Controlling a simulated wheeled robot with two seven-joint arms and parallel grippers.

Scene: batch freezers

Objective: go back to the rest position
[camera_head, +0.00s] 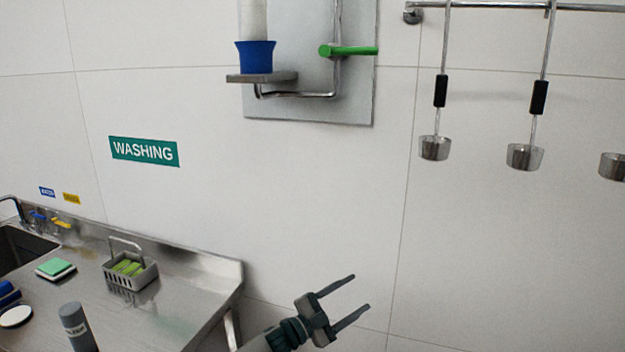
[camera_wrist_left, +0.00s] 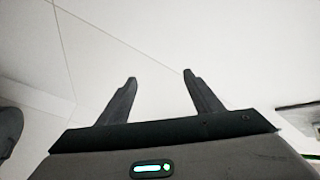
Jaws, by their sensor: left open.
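My left gripper (camera_head: 360,296) is at the bottom of the head view, right of the steel washing counter, in front of the bare white wall. Its two dark fingers are spread apart with nothing between them. The left wrist view also shows the open, empty fingers (camera_wrist_left: 160,82) against the pale wall. My right gripper is in neither view.
A steel counter (camera_head: 190,290) at the lower left carries a wire basket (camera_head: 130,270), a green sponge (camera_head: 55,268) and a grey bottle (camera_head: 76,326). Above, a wall panel (camera_head: 310,108) holds a blue cup (camera_head: 255,57). Ladles (camera_head: 436,148) hang from a rail at upper right.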

